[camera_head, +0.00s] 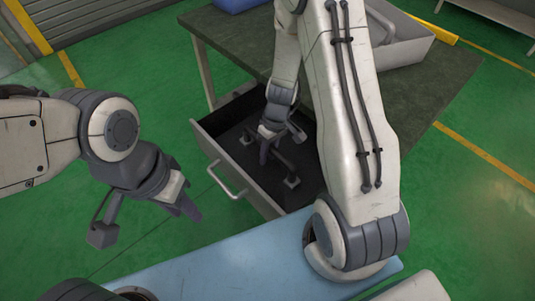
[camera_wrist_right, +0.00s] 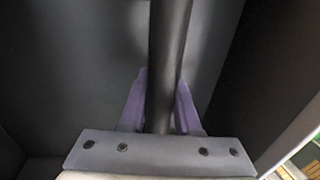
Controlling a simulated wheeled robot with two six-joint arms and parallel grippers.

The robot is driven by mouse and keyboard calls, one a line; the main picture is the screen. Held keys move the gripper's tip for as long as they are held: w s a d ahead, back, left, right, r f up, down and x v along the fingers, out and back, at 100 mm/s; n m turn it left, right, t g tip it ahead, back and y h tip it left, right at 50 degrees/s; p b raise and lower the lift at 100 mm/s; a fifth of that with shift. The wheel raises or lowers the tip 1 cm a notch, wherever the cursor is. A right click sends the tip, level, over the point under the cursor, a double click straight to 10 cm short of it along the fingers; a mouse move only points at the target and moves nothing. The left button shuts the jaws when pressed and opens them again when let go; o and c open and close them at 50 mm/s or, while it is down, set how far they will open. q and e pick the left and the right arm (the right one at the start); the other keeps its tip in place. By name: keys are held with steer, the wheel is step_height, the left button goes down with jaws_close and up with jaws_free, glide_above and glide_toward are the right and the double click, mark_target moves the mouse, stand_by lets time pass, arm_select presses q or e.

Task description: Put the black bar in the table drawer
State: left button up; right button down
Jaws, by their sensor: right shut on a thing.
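The table drawer (camera_head: 215,152) is pulled open under the table, with its silver handle (camera_head: 227,181) on the front. The black bar (camera_head: 284,168) is inside the drawer outline, low between its walls; I cannot tell whether it touches the floor. My right gripper (camera_head: 267,145) reaches down into the drawer and is shut on the bar. In the right wrist view the dark bar (camera_wrist_right: 168,60) runs between the two purple fingers (camera_wrist_right: 160,108). My left gripper (camera_head: 186,207) is empty, in front and left of the drawer; its finger gap is unclear.
The table (camera_head: 430,105) has a dark green top, with a grey bin (camera_head: 405,42) and a blue object (camera_head: 235,4) on it. My right arm hides part of the table and the drawer's right side. Green floor is free to the left and right.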

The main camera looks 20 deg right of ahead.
steer(key=c, duration=0.6)
jaws_free()
steer(key=shift+r+p, duration=0.25)
steer(key=shift+p, duration=0.15)
step_height(320, 180, up, 11)
steer(key=d+p, duration=0.2)
steer(key=s+a+r+n, duration=0.2)
steer(key=s+a+r, duration=0.4)
steer(key=a, duration=0.4)
steer(key=s+a+r, duration=0.2)
steer(key=s+r, duration=0.1)
steer(key=s, duration=0.3)
steer(key=s+a+r+n+h, duration=0.1)
steer(key=s+a+r, duration=0.2)
steer(key=s, duration=0.3)
steer(key=shift+s+a+r+t, duration=0.25)
steer(key=shift+a+r+t, duration=0.05)
steer(key=shift+r+t, duration=0.15)
